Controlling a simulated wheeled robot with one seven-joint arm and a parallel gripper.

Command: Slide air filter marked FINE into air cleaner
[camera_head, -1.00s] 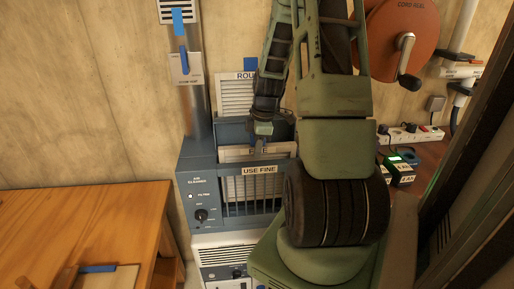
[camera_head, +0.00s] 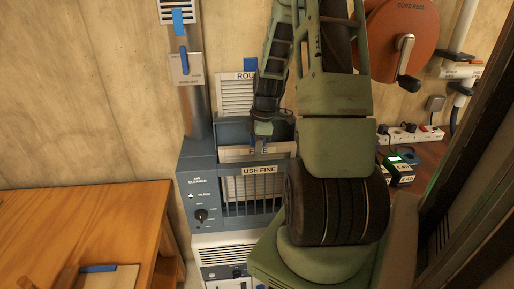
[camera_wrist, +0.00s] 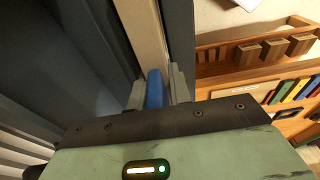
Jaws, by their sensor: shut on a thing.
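The FINE filter (camera_head: 234,154) has a pale frame and sits upright, partly down in the top slot of the blue-grey air cleaner (camera_head: 197,172). Its label is partly covered by my gripper (camera_head: 262,138). The cleaner's front carries a "USE FINE" label above a barred opening, with pale filter face behind the bars. In the wrist view, my gripper (camera_wrist: 156,90) is shut on the filter's blue tab (camera_wrist: 155,87). The filter's cream edge (camera_wrist: 143,30) runs away from the tab between dark walls. The filter's lower end is hidden inside the cleaner.
Another filter, its label starting "ROU" (camera_head: 237,95), with a blue tab, stands behind the cleaner against the wall. A metal duct (camera_head: 197,110) rises at left. A wooden table (camera_head: 90,220) is at lower left; a cord reel (camera_head: 408,30) hangs at upper right.

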